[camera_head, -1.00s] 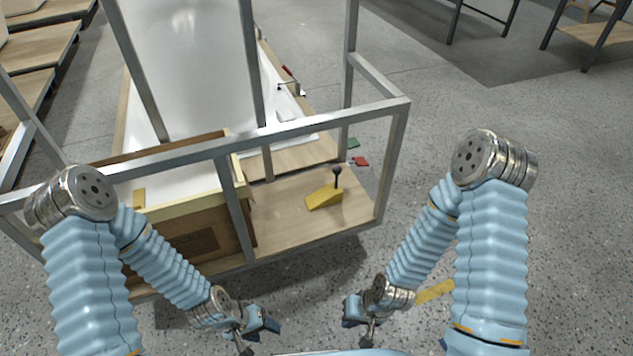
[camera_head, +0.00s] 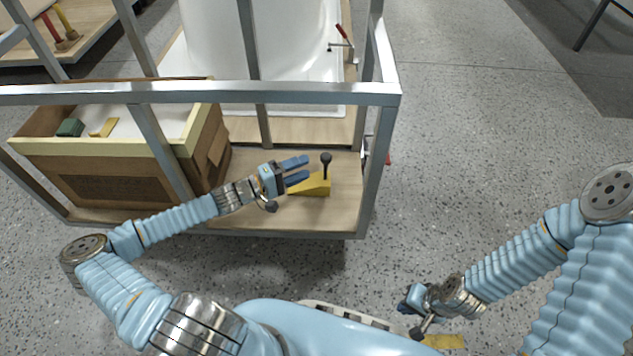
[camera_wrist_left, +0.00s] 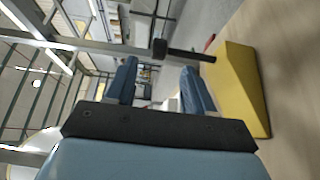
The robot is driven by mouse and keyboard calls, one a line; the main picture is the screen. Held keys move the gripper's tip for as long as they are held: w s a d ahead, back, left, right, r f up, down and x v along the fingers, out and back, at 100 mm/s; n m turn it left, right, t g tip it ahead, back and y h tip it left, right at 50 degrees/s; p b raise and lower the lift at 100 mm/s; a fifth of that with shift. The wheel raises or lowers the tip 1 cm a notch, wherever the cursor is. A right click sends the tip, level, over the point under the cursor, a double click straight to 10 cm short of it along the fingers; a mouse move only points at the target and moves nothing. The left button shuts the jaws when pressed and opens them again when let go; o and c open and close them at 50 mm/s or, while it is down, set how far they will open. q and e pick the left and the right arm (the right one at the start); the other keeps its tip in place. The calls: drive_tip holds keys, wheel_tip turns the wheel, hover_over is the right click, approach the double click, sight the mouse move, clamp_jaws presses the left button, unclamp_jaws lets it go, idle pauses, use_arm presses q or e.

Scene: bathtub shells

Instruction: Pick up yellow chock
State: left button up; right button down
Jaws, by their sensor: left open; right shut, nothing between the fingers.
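The yellow chock (camera_head: 319,186) is a wedge with a black knobbed handle (camera_head: 326,163) standing up from it. It sits on the wooden deck of the metal-framed cart. My left gripper (camera_head: 297,170) is open and reaches in from the left at the chock's left side, partly covering it. In the left wrist view the chock (camera_wrist_left: 240,85) is at the right, just beyond the right finger, and its handle (camera_wrist_left: 185,52) points across in front of the open fingers (camera_wrist_left: 160,85). Nothing is between the fingers. My right gripper (camera_head: 411,305) is shut and empty, low over the floor.
A wooden crate (camera_head: 95,185) stands left on the deck, holding a green block (camera_head: 70,127) and a yellow block (camera_head: 104,127). Grey frame bars (camera_head: 200,94) cross above the deck. A white tub shell (camera_head: 290,50) stands behind. Floor to the right is open.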

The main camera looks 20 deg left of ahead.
use_arm(q)
drive_tip(key=x, duration=0.4)
drive_tip(key=shift+w+d+r+b, duration=0.1)
drive_tip(key=shift+w+d+b, duration=0.1)
drive_tip(key=shift+w+b, duration=0.1)
drive_tip(key=shift+s, duration=0.1)
clamp_jaws()
